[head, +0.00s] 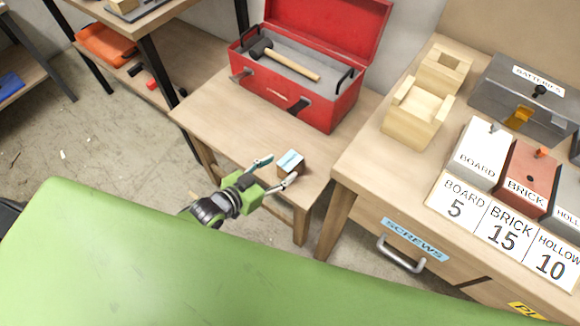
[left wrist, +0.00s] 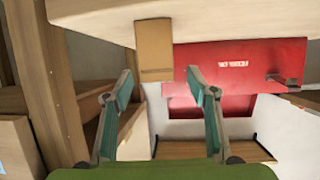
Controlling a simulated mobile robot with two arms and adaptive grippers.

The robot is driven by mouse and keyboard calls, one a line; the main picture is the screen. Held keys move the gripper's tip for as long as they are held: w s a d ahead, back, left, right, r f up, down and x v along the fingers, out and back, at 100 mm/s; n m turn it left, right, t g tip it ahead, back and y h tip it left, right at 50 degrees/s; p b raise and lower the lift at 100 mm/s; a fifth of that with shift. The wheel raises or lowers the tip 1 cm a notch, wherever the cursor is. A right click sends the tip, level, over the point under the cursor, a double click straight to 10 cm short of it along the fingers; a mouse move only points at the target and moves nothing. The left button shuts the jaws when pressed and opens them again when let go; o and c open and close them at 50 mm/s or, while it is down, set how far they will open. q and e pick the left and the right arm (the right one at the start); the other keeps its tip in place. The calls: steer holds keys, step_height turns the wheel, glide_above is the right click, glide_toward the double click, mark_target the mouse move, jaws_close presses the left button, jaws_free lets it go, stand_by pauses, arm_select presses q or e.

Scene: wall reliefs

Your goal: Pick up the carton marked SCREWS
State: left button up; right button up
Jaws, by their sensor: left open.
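A small brown carton (head: 291,161) with a pale blue label on top stands near the front right of the small wooden table. Its lettering is too small to read. It also shows in the left wrist view (left wrist: 154,48), where the picture is upside down, as a plain brown box. My left gripper (head: 276,172) is open, its two green-tipped fingers pointing at the carton from the front left. In the left wrist view the gripper (left wrist: 160,82) has the carton ahead, roughly between the fingertips. Nothing is held. My right gripper is not in view.
A red open toolbox (head: 310,105) with a mallet (head: 290,62) stands behind the carton on the small table (head: 205,112). The workbench at right has a drawer labelled SCREWS (head: 415,240), wooden blocks (head: 418,112) and marked boxes. Bare tabletop lies left of the carton.

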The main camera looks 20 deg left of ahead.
mark_target(290, 164)
arm_select(q)
steer(key=x, duration=0.5)
steer(key=shift+d+f, duration=0.15)
steer(key=shift+d, duration=0.15)
steer(key=c, duration=1.3)
